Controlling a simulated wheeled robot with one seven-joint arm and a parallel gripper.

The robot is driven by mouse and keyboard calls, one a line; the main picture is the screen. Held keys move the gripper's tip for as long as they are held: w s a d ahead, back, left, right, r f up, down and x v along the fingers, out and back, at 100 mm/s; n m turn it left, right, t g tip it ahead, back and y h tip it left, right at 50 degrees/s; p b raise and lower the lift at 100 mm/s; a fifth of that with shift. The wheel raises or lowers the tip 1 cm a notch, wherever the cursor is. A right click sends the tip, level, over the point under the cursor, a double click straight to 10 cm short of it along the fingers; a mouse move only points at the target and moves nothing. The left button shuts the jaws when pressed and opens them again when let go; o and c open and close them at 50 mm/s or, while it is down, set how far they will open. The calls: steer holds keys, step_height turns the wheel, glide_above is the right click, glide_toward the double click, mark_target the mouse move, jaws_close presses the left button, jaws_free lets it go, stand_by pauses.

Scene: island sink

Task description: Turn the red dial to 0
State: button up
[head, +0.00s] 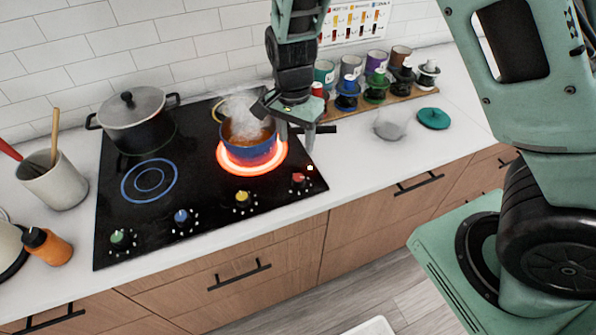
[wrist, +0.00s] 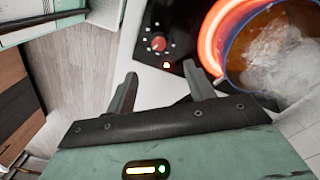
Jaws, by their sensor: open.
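The red dial (head: 298,178) sits at the right front corner of the black cooktop (head: 200,203). In the wrist view the red dial (wrist: 158,43) is ringed by small white marks, with a lit orange-red indicator beside it. Its exact setting is too small to read. My gripper (head: 297,150) is open and empty above the cooktop's right side, behind the dial in the head view. In the wrist view my gripper (wrist: 163,82) has its two fingers apart, with the dial beyond the fingertips and not touched.
A steaming blue pot (head: 247,146) stands on the glowing red burner (head: 277,154), close to my gripper. Yellow (head: 242,197), blue (head: 181,216) and green (head: 117,237) dials line the front. A lidded pot (head: 134,122) stands at the back left.

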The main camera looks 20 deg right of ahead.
mark_target(298, 177)
steer(key=f, duration=0.4)
steer(key=f+p, duration=0.1)
steer(key=f, duration=0.3)
steer(key=f+p, duration=0.1)
steer(key=f, duration=0.4)
steer(key=shift+s+d, duration=0.2)
steer(key=shift+s, duration=0.05)
steer(key=c, duration=1)
